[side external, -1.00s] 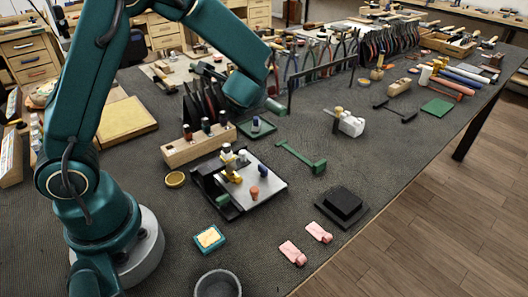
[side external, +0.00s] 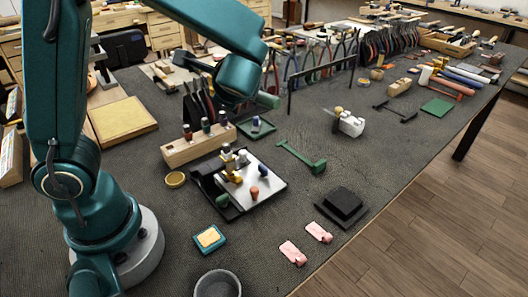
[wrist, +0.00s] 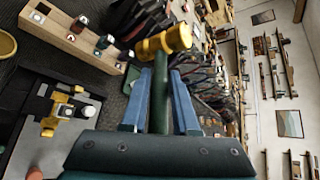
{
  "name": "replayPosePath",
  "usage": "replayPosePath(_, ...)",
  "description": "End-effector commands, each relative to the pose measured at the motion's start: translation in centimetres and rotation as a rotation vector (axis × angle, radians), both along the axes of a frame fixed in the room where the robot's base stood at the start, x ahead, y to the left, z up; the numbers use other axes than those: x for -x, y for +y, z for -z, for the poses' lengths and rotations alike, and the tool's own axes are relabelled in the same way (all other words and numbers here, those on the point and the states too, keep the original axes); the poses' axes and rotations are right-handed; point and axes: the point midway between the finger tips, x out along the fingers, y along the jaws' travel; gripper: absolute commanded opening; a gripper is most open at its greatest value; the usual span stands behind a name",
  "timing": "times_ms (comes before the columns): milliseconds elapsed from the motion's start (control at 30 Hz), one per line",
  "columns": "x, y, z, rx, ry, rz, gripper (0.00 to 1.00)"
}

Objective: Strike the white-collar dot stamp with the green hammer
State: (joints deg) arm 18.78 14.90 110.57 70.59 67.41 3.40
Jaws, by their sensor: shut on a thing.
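My gripper (wrist: 158,95) is shut, its blue fingers around the dark green handle (wrist: 161,88) of a hammer with a yellow head (wrist: 164,42). In the side view my arm's end hangs above the back of the mat, past the stamp block; its fingers are hard to make out there. A stamp with a pale collar (side external: 227,150) appears to stand in the brass-coloured holder on the tray (side external: 225,211); it is small, and its dot face is hidden. A second, all-green hammer-shaped tool (side external: 303,158) lies on the mat, right of the tray.
A wooden block (side external: 190,152) holding several stamps stands behind the tray; it also shows in the wrist view (wrist: 65,35). A pliers rack (side external: 322,85) stands at the back. A black block (side external: 344,200) and two pink pieces (side external: 292,253) lie at front right.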

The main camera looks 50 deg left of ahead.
Motion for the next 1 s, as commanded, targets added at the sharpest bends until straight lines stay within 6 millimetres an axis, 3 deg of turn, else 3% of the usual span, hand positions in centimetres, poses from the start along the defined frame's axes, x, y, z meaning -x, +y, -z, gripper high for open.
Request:
replayPosePath(100, 2.0, -3.1, -1.7, 0.000, -0.005, 0.021, 0.00)
replayPosePath(233, 4.0, -5.8, -2.8, -0.001, -0.003, 0.057, 0.00)
replayPosePath(433, 5.2, -8.6, -3.7, -0.004, -0.002, 0.145, 0.00)
replayPosePath(600, 5.2, -9.6, -4.0, -0.005, -0.001, 0.188, 0.00)
replayPosePath(1000, 5.2, -9.6, -3.8, -0.004, -0.001, 0.187, 0.00)
